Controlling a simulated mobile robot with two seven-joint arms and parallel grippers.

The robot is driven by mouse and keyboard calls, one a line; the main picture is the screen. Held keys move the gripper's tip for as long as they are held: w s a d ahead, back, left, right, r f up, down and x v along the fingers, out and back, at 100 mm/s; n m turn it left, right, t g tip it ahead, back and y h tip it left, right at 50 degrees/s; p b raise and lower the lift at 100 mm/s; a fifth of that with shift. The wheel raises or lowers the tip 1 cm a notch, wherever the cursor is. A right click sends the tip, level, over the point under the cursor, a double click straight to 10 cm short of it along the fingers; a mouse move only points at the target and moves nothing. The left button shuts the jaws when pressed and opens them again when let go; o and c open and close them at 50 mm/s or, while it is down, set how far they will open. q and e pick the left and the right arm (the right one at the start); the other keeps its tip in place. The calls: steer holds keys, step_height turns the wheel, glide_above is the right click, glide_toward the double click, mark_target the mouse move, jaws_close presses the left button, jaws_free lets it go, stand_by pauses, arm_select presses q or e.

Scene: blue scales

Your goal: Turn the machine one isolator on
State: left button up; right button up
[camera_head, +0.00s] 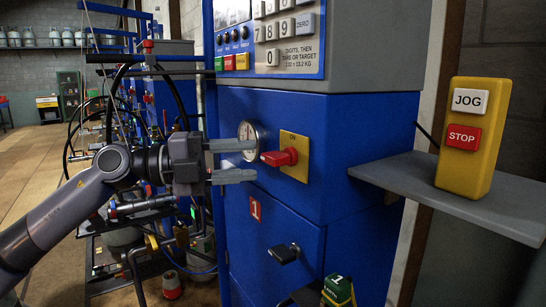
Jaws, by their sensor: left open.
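The machine one isolator is a red rotary handle (280,157) on a yellow plate (295,156) on the blue cabinet front (335,130). A red label with a 1 (255,209) sits below it. The handle points left, roughly level. "ON" is lettered at the top of the plate. My left gripper (236,160) is open and empty, its two grey fingers one above the other. Its fingertips are just left of the handle in the picture; I cannot tell whether they touch it. The upper finger partly covers a round gauge (248,137). My right gripper is not in view.
A grey shelf (450,195) juts out at the right, bearing a yellow JOG/STOP box (473,137). A keypad panel (268,38) is above. A black latch (284,253) and a green-and-yellow object (338,291) are below. Hoses and frames crowd the left; floor shows beyond.

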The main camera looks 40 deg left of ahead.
mark_target(265, 158)
arm_select(q)
steer(key=shift+p+x, duration=0.8)
steer(key=shift+x, duration=0.5)
steer(key=shift+p+x, duration=0.55)
steer(key=shift+x, duration=0.4)
steer(key=shift+w+d+p, duration=0.3)
steer(key=shift+w+d, duration=0.15)
jaws_close()
